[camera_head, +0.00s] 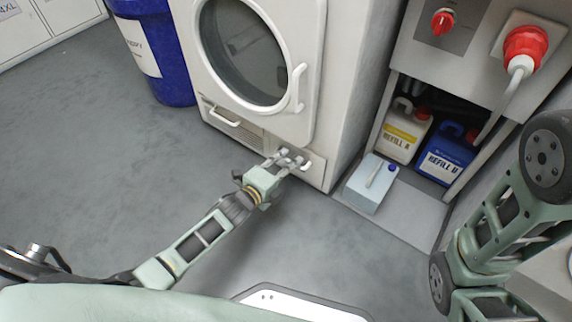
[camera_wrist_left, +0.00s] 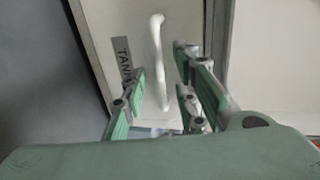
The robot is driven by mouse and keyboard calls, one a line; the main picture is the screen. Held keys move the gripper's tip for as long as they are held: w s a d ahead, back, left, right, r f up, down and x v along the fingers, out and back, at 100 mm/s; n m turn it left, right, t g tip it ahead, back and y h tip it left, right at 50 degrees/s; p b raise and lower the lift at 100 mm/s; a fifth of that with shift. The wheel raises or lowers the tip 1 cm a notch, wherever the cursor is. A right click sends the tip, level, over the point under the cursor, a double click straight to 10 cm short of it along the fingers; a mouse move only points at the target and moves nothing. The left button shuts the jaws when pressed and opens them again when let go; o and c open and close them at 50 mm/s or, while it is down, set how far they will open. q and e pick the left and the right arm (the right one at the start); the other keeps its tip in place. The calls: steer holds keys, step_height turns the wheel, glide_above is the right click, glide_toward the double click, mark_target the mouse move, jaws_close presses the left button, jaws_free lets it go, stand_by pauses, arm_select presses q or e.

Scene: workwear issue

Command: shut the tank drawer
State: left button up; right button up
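The tank drawer (camera_head: 316,167) is at the foot of the white machine, on its lower right; the head view does not clearly show how far it stands out. Its pale front (camera_wrist_left: 108,18) fills the middle of the left wrist view, with a grey label reading "TAN…" and a white bar handle (camera_wrist_left: 157,50). My left gripper (camera_head: 291,158) is at the drawer front. In the left wrist view its fingers (camera_wrist_left: 160,85) are spread on both sides of the handle, with gaps. Contact cannot be told. My right gripper is out of view; only part of that arm shows.
The machine's round door (camera_head: 245,55) is above the drawer, and a lower-left panel has its own handle (camera_head: 222,117). A pale blue box (camera_head: 366,190) stands to the right, before an alcove with refill canisters (camera_head: 403,130). A blue bin (camera_head: 160,50) stands left. Floor on the left is clear.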

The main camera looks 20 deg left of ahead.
arm_select(q)
steer(key=v, duration=1.2)
